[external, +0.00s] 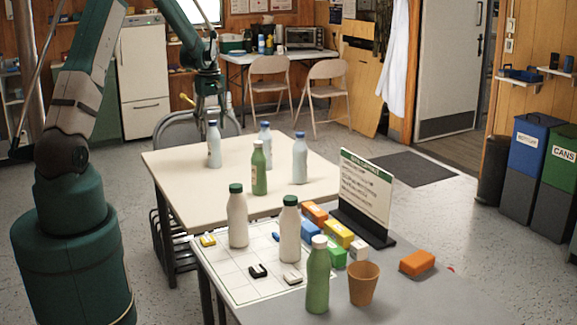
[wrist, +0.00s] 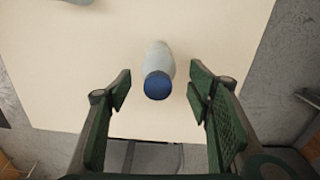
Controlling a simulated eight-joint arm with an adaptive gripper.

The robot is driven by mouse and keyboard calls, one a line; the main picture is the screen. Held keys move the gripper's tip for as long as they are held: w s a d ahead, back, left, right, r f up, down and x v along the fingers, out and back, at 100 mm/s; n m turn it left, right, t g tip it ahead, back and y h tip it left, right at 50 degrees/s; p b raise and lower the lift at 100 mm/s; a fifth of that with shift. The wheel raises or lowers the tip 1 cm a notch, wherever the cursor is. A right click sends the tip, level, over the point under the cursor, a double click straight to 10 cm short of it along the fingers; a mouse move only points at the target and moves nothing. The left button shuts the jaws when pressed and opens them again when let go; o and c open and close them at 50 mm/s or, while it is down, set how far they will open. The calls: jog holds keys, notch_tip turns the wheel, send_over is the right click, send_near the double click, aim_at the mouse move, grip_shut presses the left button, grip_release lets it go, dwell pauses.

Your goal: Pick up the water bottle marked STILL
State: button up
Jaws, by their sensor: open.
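A pale bottle with a blue cap (external: 214,150) stands upright near the left edge of the cream table (external: 180,190). Two more pale blue-capped bottles stand there, one at the back (external: 265,140) and one at the right (external: 300,165). A green bottle (external: 259,172) stands between them. No STILL marking is readable on any bottle. My gripper (external: 211,112) is open and empty, pointing down above the left pale bottle. In the wrist view one blue-capped pale bottle (wrist: 160,62) shows between and slightly beyond the spread fingers, with no visible contact.
The front table holds two white green-capped bottles (external: 238,220) (external: 289,222), a green bottle (external: 317,280), an orange cup (external: 363,284), several coloured blocks and a sign (external: 366,190). Folding chairs (external: 270,82) stand behind. The cream table is bare around the left bottle.

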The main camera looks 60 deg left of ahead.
aim_at(214, 142)
jog(key=shift+f, duration=1.3)
jog(key=shift+w+f+b, duration=0.15)
jog(key=shift+f+b, duration=0.3)
jog(key=shift+f, duration=2.2)
jog(key=c, duration=1.2)
jog(key=shift+r, duration=0.1)
jog(key=shift+r+p, duration=0.5)
jog(key=shift+r, duration=4.45)
